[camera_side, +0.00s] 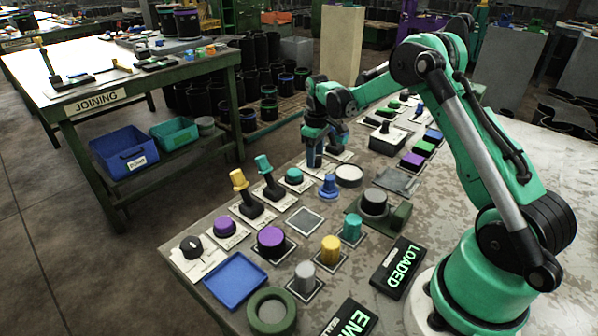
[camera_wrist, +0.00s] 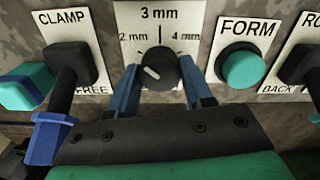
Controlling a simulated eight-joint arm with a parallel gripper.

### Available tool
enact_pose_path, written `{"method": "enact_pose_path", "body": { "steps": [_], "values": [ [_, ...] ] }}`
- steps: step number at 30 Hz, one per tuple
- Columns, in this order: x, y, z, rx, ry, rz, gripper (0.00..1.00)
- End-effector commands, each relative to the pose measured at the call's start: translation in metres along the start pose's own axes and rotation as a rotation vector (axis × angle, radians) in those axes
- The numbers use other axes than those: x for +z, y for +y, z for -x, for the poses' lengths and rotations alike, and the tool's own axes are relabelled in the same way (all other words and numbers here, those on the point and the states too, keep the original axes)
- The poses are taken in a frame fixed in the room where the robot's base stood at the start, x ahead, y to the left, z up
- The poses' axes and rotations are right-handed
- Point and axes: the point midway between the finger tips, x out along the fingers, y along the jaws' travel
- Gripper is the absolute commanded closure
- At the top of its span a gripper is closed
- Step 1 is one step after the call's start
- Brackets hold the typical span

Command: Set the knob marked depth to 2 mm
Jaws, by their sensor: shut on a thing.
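The wrist view shows a round black knob (camera_wrist: 158,71) on a white plate with a scale (camera_wrist: 159,28) reading 2 mm at left, 3 mm at top and 4 mm at right. The knob's white mark slants toward the upper left, on the 2 mm side; its exact setting is hard to tell. The knob's name is not visible. My gripper (camera_wrist: 160,86) has its blue fingers on both sides of the knob, shut on it. In the side view my gripper (camera_side: 325,155) is low over the far part of the bench, and it hides the knob there.
Left of the knob is a black lever plate marked CLAMP (camera_wrist: 62,19) and FREE. Right of it is a teal button (camera_wrist: 241,69) marked FORM, then another lever. The bench (camera_side: 225,213) carries several more levers, buttons and coloured sleeves, and a LOADED sign (camera_side: 398,268).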

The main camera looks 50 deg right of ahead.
Motion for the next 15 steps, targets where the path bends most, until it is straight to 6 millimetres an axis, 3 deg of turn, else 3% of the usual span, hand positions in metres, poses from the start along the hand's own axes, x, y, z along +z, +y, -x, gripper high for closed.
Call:
{"method": "enact_pose_path", "body": {
  "steps": [15],
  "values": [
    [0.0001, 0.0001, 0.0004, 0.0, -0.001, 0.201, 1.0]
  ]
}}
